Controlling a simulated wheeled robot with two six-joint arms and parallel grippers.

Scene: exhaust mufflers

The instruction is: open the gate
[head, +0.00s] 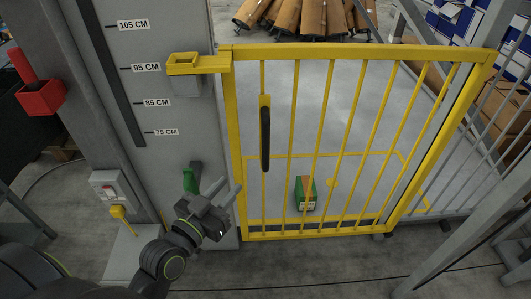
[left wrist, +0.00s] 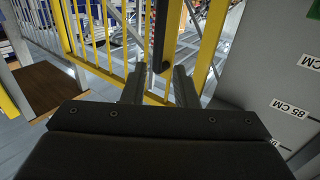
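The yellow gate (head: 340,148) stands upright with vertical bars, its left post beside the grey column and its right post at the grey frame; it looks closed. A black handle (head: 265,138) is on a yellow plate near its left side. A yellow bracket (head: 198,64) bridges the column and the gate's top left corner. My left gripper (head: 226,189) is low in front of the gate's left post, below and left of the handle. In the left wrist view its fingers (left wrist: 160,88) are apart and empty, with the handle (left wrist: 159,35) ahead between them. My right gripper is out of view.
The grey column (head: 165,95) with height marks stands left of the gate. A red box (head: 38,97) and a switch box with a yellow plug (head: 120,212) are at left. A green box (head: 305,194) lies on the floor behind the bars. The floor before the gate looks clear.

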